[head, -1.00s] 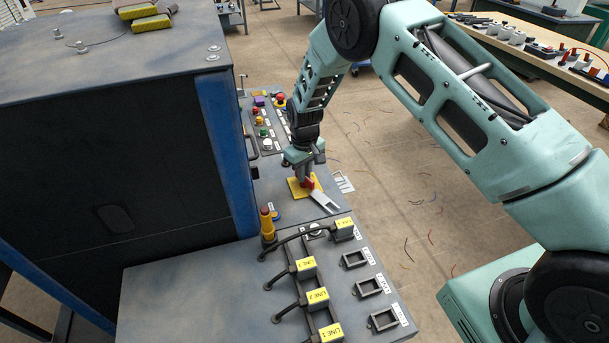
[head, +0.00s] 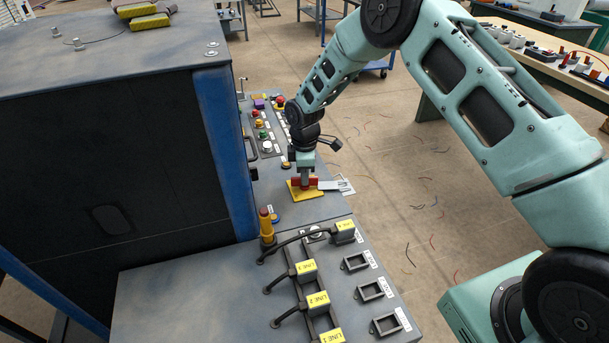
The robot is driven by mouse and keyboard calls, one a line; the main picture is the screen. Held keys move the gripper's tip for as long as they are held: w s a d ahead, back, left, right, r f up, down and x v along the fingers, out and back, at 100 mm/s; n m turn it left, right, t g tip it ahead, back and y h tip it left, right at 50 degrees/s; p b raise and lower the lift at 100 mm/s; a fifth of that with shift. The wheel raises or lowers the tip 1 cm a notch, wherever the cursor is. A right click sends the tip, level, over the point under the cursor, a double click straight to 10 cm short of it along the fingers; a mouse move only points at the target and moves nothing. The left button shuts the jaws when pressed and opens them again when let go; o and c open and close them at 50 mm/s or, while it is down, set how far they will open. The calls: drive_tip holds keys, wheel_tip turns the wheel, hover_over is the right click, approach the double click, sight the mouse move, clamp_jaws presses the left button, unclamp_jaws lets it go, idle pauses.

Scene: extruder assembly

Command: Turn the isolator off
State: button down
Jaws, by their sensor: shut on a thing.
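The isolator is a red handle (head: 312,181) on a yellow plate (head: 291,190), set on the grey panel beside the dark cabinet. My gripper (head: 305,182) points down onto the red handle and is shut on it. The handle now lies roughly left to right across the plate. The fingers hide part of the handle.
A control panel with coloured buttons (head: 262,134) stands behind. An orange and yellow post (head: 266,226) rises in front of the plate. Black cables with yellow line tags (head: 317,299) and empty sockets (head: 371,290) fill the nearer panel. The dark cabinet (head: 120,150) closes off the left.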

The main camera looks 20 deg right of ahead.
drive_tip(key=shift+n, duration=1.3)
drive_tip(key=c, duration=1.5)
unclamp_jaws()
drive_tip(key=shift+o, duration=0.2)
wheel_tip(320, 180, up, 18)
drive_tip(key=b, duration=0.1)
drive_tip(key=shift+f, duration=0.25)
